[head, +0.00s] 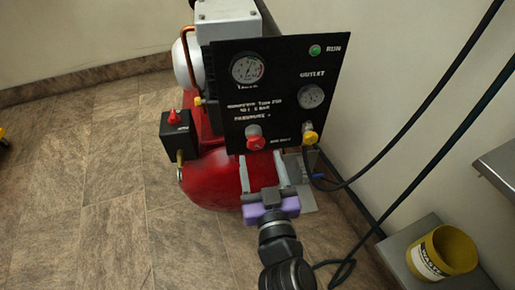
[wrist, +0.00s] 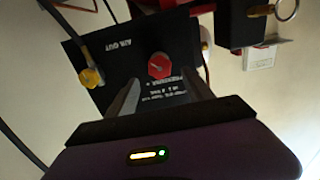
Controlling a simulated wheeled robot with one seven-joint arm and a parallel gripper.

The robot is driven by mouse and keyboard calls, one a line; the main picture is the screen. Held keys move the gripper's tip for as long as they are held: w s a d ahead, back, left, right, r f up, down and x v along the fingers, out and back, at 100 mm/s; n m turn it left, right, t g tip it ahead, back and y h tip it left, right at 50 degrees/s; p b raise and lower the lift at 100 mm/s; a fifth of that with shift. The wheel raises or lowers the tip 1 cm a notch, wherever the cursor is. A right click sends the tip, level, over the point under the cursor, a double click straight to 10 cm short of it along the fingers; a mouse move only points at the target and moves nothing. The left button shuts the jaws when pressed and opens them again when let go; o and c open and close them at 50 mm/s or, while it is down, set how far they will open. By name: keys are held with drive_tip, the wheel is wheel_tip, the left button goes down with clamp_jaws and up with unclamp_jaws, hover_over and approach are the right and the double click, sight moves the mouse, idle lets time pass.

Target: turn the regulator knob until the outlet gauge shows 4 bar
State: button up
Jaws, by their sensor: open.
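The regulator knob (head: 254,139) is red and sits low on the black panel, under lettering that seems to read "PRESSURE +". It also shows in the wrist view (wrist: 159,66), where the panel appears upside down. The outlet gauge (head: 311,96) is at the panel's right; its needle is too small to read. My gripper (head: 260,157) is open in front of the panel, just below the knob in the head view. In the wrist view its two fingers (wrist: 163,84) are spread, with the knob ahead between their lines. Nothing is between the fingers, and the knob looks untouched.
A yellow valve knob (head: 309,136) with a black hose is right of the red knob. A tank gauge (head: 247,69) and a green lamp (head: 315,50) are higher up. A yellow bucket (head: 447,250) is at right.

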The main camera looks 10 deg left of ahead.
sight(256, 144)
drive_tip(key=shift+x, duration=2.3)
clamp_jaws()
drive_tip(key=shift+n, duration=1.1)
unclamp_jaws()
